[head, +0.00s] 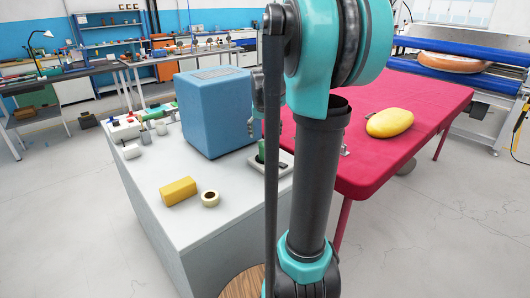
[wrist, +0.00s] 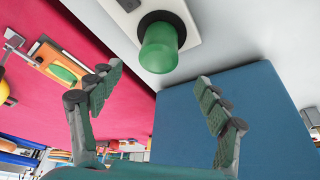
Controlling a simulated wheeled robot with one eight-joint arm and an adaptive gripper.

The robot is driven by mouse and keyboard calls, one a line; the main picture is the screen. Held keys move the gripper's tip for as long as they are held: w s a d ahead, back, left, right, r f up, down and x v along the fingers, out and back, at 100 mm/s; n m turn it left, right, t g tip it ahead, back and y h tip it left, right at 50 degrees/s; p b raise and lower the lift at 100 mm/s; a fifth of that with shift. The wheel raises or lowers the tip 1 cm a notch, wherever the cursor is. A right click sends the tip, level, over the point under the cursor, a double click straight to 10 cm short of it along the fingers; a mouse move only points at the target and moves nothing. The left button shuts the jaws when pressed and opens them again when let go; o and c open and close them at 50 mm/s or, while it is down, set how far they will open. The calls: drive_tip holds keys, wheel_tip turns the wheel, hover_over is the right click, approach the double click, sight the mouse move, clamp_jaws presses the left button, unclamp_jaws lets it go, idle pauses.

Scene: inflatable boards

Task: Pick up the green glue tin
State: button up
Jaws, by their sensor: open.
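The green glue tin (wrist: 160,48) stands at the top middle of the wrist view, on a pale plate (wrist: 193,12) with a dark ring around its base. In the head view only a green sliver of the tin (head: 261,152) shows, beside my arm's rod. My gripper (wrist: 162,88) is open and empty. Its two green-padded fingers are spread wide, and the tin lies ahead of the gap between them, apart from both. In the head view my arm hides most of the gripper.
A large blue box (head: 214,112) stands close to the tin on the grey worktop (head: 222,228). A yellow block (head: 178,191) and a tape roll (head: 210,198) lie nearer the front. A red table (head: 395,158) bearing a yellow oval object (head: 390,123) stands to the right.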

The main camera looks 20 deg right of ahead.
sight(266, 144)
drive_tip(key=x, duration=0.9)
drive_tip(key=shift+s, duration=0.25)
drive_tip(key=shift+c, duration=0.4)
drive_tip(key=c, duration=1.6)
